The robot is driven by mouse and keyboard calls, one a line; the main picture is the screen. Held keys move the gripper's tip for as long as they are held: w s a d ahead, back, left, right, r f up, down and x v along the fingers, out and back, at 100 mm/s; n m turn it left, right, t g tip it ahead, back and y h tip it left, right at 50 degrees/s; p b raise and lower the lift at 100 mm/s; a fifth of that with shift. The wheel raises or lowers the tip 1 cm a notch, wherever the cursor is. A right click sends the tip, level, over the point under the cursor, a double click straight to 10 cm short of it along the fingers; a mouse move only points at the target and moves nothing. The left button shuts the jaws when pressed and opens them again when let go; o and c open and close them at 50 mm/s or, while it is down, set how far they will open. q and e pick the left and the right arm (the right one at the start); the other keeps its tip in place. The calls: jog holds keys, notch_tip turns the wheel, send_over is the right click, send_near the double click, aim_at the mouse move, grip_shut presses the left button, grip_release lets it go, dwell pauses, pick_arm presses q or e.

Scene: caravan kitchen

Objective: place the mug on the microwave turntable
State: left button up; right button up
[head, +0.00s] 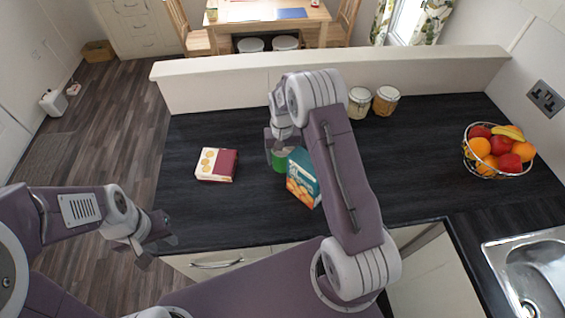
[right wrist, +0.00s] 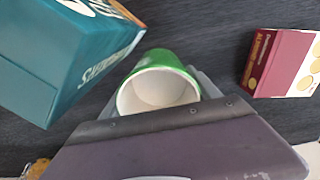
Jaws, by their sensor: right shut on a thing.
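The green mug (head: 278,161), white inside, is at the middle of the dark counter, partly hidden by my right arm and gripper. In the right wrist view the mug (right wrist: 168,58) shows its open mouth towards the camera. My right gripper (head: 281,146) is shut on the mug; whether the mug touches the counter I cannot tell. My left gripper (head: 160,250) is open and empty, off the counter's front left corner above the floor. No microwave or turntable is in view.
A teal box (head: 303,178) stands close right of the mug. A red and cream box (head: 216,164) lies to the left. Two jars (head: 372,101) stand at the back by the ledge (head: 430,75). A fruit basket (head: 497,173) and sink (head: 530,270) are at right.

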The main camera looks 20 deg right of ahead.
jog(key=shift+f+p, duration=0.4)
jog(key=shift+f, duration=1.5)
jog(key=shift+w+f, duration=0.1)
jog(key=shift+f, duration=0.35)
jog(key=shift+f, duration=0.2)
jog(key=o, duration=1.9)
jog(key=shift+r, duration=0.1)
jog(key=shift+o, duration=0.2)
jog(key=shift+r, duration=0.1)
